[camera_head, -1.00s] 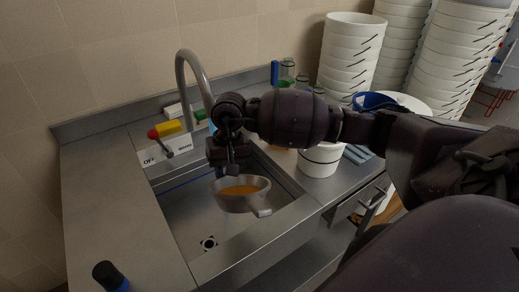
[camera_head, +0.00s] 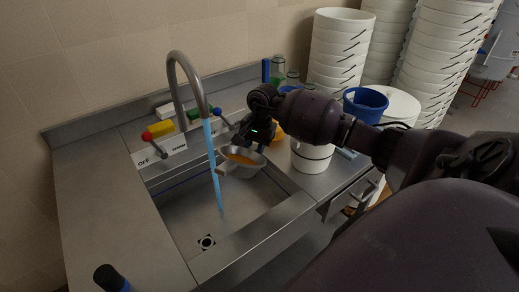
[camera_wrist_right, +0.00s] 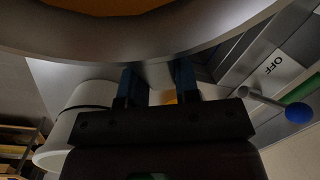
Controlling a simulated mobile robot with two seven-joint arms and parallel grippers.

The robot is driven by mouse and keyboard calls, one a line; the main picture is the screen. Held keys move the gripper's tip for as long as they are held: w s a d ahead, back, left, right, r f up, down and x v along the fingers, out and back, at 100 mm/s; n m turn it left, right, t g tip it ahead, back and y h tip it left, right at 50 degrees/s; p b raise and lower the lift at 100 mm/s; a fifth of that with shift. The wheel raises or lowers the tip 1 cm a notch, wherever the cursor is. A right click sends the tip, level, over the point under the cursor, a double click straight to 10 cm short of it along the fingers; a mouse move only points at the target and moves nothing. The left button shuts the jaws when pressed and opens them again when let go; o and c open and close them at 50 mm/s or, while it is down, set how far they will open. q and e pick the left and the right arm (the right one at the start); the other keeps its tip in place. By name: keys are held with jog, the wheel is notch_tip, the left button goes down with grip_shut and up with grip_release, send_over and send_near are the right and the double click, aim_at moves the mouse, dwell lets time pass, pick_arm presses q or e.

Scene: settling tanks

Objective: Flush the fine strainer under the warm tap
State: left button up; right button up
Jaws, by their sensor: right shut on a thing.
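The fine strainer (camera_head: 254,168) is a grey metal bowl with orange matter inside, held above the right part of the sink. My right gripper (camera_head: 243,143) is shut on it. In the right wrist view the strainer's rim (camera_wrist_right: 150,45) fills the top, beyond the gripper fingers (camera_wrist_right: 158,85). The tap (camera_head: 176,70) arches over the sink, and a blue water stream (camera_head: 211,150) runs from it into the basin. The stream passes at the strainer's left edge; whether it touches is unclear. A red-knobbed lever (camera_head: 148,136) stands by an OFF label.
The steel sink basin (camera_head: 185,215) has a drain at its front. A blue-knobbed lever (camera_head: 216,112) stands behind the stream. A white tub (camera_head: 312,157) stands right of the sink, with stacked white buckets behind.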

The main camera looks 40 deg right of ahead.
jog(key=w+a+f+b, duration=0.2)
jog(key=w+b, duration=0.6)
jog(key=w, duration=0.3)
jog(key=shift+a, duration=0.2)
dwell(0.6)
jog(key=shift+w+d+f, duration=0.1)
jog(key=shift+f, duration=0.05)
dwell(0.4)
jog(key=shift+d, duration=0.1)
jog(key=shift+w+d+b, duration=0.1)
jog(key=shift+d+b, duration=0.3)
jog(key=shift+b, duration=0.05)
